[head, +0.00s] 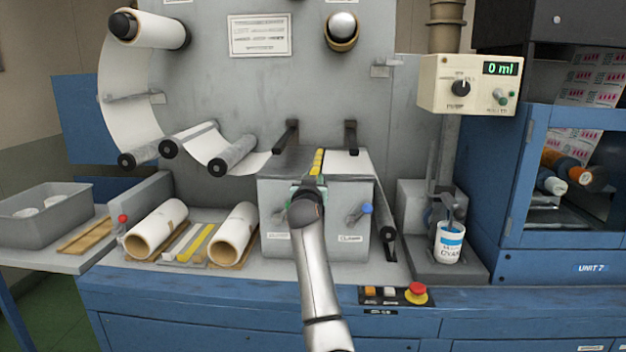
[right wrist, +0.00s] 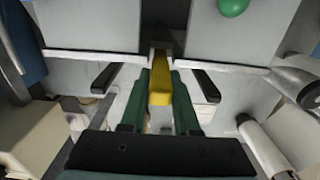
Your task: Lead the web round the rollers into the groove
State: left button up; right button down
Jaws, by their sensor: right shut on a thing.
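A white web (head: 124,95) hangs from the upper left roll (head: 155,30). It passes the black-ended rollers (head: 188,140) and runs toward the splicing table (head: 283,190). My right gripper (head: 310,192) is at the table's front edge. In the right wrist view its green fingers are shut on a yellow bar (right wrist: 160,82). The groove itself is mostly hidden. My left gripper is out of view.
A green knob (right wrist: 232,7) and a blue knob (head: 366,208) stick out at the table's front. Two black arms (head: 351,135) stand behind the table. Spare rolls (head: 156,228) lie at left. A cup (head: 449,242) and an emergency stop (head: 415,291) are at right.

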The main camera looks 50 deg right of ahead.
pick_arm(q)
jog(key=shift+f, duration=0.25)
pick_arm(e)
jog(key=shift+f, duration=0.25)
jog(key=c, duration=0.6)
grip_release()
jog(key=shift+a, duration=0.15)
pick_arm(q)
jog(key=shift+w+d+r+b, duration=0.1)
jog(key=shift+w+d+b, duration=0.25)
jog(key=shift+d+b, duration=0.2)
pick_arm(e)
jog(key=v, duration=1.2)
jog(key=shift+s+a, duration=0.1)
jog(key=shift+s, duration=0.05)
jog(key=shift+f, duration=0.1)
